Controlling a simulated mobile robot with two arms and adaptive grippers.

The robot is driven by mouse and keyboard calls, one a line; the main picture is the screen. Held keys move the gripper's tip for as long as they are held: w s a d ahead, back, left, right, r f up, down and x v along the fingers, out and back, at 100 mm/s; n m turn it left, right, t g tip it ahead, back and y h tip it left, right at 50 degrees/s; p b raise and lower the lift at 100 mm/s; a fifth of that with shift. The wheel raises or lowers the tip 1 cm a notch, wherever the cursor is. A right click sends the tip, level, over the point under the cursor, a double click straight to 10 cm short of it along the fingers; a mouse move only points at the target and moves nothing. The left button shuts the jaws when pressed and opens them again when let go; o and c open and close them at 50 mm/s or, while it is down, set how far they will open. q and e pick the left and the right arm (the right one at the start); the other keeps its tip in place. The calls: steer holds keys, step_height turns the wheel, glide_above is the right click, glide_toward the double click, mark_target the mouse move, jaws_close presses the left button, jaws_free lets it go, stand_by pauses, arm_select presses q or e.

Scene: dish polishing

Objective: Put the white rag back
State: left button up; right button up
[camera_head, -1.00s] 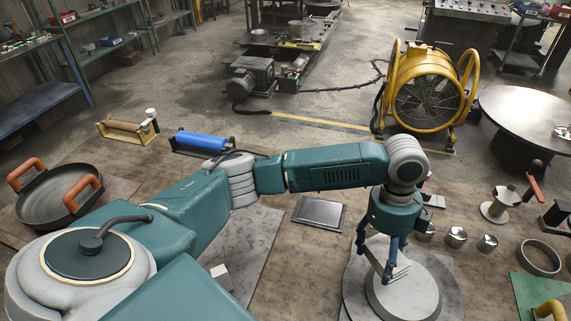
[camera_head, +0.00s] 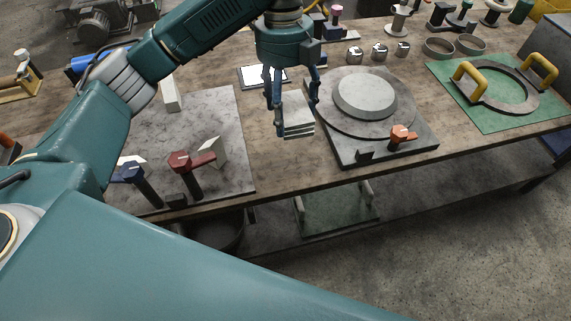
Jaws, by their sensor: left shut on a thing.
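The white rag (camera_head: 297,122) looks like a small folded stack of white layers. My left gripper (camera_head: 295,106) points down and is shut on it, with one finger on each side. The rag hangs beside the left edge of the dark square plate (camera_head: 345,148), which carries a round grey disc (camera_head: 366,93). It appears to be above the wooden bench, apart from the disc; the exact height is hard to judge. My right gripper is out of view.
A tablet-like panel (camera_head: 262,76) lies behind the gripper. A green mat (camera_head: 492,118) with a yellow-handled ring (camera_head: 500,92) is at right.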

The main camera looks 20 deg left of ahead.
arm_select(q)
step_height(320, 180, down, 8)
steer(key=r+p, duration=0.1)
glide_above(288, 166)
steer(key=f, duration=0.2)
steer(key=f+p, duration=0.1)
steer(key=f, duration=0.2)
steer(key=shift+w+a, duration=0.1)
steer(key=shift+a, duration=0.1)
steer(key=shift+f, duration=0.35)
step_height(288, 166, down, 3)
steer(key=shift+f+p, duration=0.15)
steer(key=shift+p, duration=0.2)
steer(key=shift+w+f, duration=0.1)
steer(key=shift+f, duration=0.45)
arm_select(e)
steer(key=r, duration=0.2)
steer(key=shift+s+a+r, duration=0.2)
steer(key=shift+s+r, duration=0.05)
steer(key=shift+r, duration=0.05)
arm_select(q)
steer(key=shift+f, duration=0.1)
